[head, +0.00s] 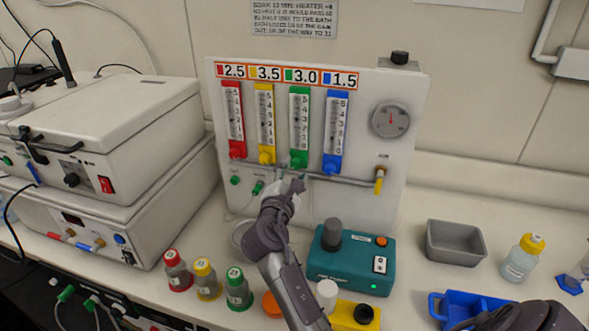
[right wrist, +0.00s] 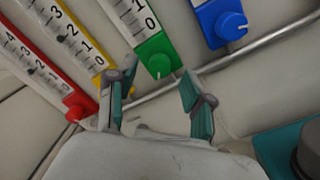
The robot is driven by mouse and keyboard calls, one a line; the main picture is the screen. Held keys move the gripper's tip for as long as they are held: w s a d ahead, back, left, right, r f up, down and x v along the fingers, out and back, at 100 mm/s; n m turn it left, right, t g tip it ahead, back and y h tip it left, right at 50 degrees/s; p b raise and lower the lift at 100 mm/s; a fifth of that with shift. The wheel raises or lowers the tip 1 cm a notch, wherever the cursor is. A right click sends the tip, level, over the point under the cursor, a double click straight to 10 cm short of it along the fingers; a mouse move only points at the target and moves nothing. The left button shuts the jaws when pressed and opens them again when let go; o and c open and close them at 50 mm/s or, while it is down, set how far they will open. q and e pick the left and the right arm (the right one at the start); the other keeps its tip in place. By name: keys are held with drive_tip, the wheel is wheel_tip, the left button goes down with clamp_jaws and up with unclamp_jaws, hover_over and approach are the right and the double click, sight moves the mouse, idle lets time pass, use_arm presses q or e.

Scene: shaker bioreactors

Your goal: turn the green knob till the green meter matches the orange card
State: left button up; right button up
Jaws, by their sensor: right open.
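The green meter (head: 299,122) is a scaled tube on a green backing on the white panel, third from the left. Its float level is too small to read. The green knob (head: 299,161) sits at its foot. The orange-edged card (head: 287,75) above the meters reads 3.0 beside a green square. My right gripper (head: 291,181) is just below the green knob. In the right wrist view, my open fingers (right wrist: 158,76) stand on either side of the green knob (right wrist: 159,65), apart from it. My left gripper is not in view.
The yellow knob (head: 266,157) and blue knob (head: 332,166) flank the green one closely. A metal pipe (head: 350,180) runs below the knobs. A grey tray (head: 455,242) is at right.

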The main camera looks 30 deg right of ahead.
drive_tip(key=v, duration=0.5)
drive_tip(key=shift+s+a, duration=0.25)
drive_tip(key=shift+s, duration=0.05)
